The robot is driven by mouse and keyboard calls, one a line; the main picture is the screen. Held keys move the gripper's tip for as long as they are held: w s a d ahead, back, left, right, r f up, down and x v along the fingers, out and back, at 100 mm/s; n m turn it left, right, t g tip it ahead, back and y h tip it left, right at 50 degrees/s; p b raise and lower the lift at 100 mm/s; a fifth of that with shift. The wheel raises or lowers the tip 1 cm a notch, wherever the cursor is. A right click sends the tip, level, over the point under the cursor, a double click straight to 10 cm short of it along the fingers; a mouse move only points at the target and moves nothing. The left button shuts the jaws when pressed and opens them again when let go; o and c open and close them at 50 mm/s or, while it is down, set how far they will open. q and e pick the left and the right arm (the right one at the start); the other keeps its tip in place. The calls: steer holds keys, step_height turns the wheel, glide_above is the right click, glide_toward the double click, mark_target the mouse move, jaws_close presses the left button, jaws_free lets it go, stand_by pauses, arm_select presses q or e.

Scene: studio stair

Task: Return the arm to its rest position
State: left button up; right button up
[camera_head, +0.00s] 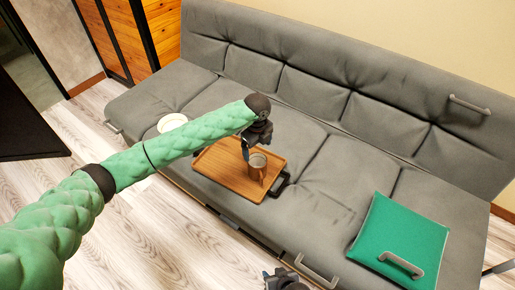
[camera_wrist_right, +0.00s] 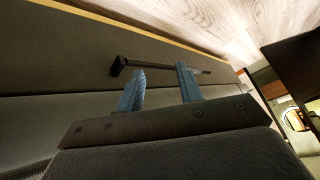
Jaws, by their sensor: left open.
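My left arm's green sleeve stretches across the head view from the lower left. My left gripper (camera_head: 246,152) hangs at its end above the wooden tray, with its fingers close beside a brown metallic mug (camera_head: 258,167). The jaws are open; whether they touch the mug is hard to tell. My right gripper (camera_head: 284,279) shows only partly at the bottom edge of the head view, in front of the sofa. In the right wrist view its two blue fingers (camera_wrist_right: 160,85) stand apart with nothing between them, and a dark bar (camera_wrist_right: 165,66) lies beyond them.
The wooden tray (camera_head: 222,176) with dark handles lies on the grey sofa (camera_head: 310,160). A white plate (camera_head: 172,122) is left of it. A green cushion (camera_head: 400,240) with a grey handle-shaped bar is at right. Wood floor (camera_head: 150,225) is clear in front.

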steer(key=shift+w+r, duration=0.15)
steer(key=shift+w, duration=0.15)
steer(key=shift+s+d, duration=0.1)
